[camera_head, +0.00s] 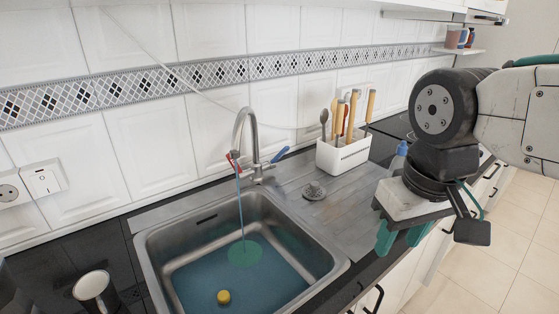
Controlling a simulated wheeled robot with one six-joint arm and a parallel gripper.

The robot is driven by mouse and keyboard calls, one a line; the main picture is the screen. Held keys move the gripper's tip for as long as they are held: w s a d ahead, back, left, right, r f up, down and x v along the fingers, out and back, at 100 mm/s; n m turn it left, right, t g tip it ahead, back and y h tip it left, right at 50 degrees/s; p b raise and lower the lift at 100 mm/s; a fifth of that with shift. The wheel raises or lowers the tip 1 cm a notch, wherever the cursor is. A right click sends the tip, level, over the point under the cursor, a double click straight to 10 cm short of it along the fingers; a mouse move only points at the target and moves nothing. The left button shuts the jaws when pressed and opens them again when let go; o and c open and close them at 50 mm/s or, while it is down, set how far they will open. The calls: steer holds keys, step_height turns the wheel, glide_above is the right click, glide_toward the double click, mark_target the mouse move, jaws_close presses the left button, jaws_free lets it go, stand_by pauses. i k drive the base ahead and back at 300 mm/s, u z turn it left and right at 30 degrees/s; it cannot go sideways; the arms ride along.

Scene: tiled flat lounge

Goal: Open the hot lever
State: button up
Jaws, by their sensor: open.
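The steel tap (247,130) stands at the back edge of the sink (145,247). Its hot lever, with a red handle (233,163), is on the left, partly behind the spout and water stream. A blue lever (280,155) points up and out to the right. A thin blue stream (240,205) falls from the spout into the sink, which holds bluish water. My gripper (402,240) is at the right, well away from the tap, over the counter's front edge. Its teal fingers point down, apart, with nothing visible between them.
A white utensil holder (343,154) with several wooden-handled tools stands right of the tap. A drain plug (314,191) lies on the drainboard. A yellow round object (223,297) is in the sink. A cup (96,292) stands at front left. Tiled wall rises behind.

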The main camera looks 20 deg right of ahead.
mark_target(242, 175)
steer(key=k, duration=1)
steer(key=z, duration=1.4)
steer(key=i, duration=1.15)
steer(key=u, duration=2.1)
steer(key=i, duration=0.5)
steer(key=u, duration=0.05)
